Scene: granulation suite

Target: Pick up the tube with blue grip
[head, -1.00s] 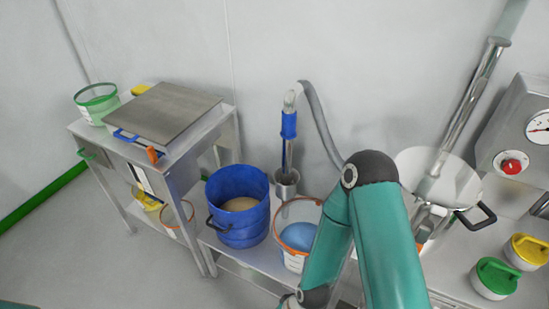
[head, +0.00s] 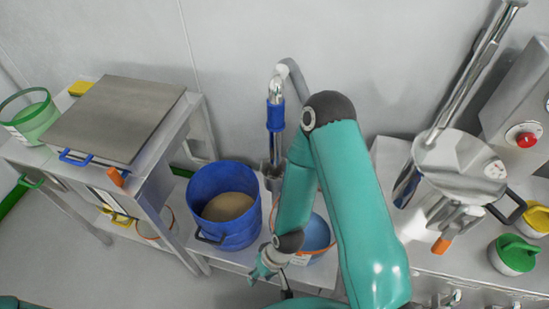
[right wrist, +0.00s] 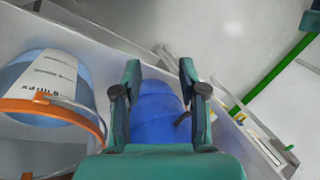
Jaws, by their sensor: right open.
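The tube with blue grip (head: 275,116) stands upright against the back wall in the head view, its lower end in a metal holder partly hidden by my right arm. A grey hose curves from its top. My right gripper (head: 264,268) is open and empty, in front of and below the tube, near the blue bucket (head: 222,205). In the right wrist view the two fingers (right wrist: 160,72) are spread, with the blue bucket (right wrist: 156,112) beyond them. The tube does not show clearly there. My left gripper is out of view.
A tub with an orange rim (head: 318,235) stands partly behind my right arm; its orange rim also shows in the right wrist view (right wrist: 48,108). A metal cart (head: 172,150) stands left.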

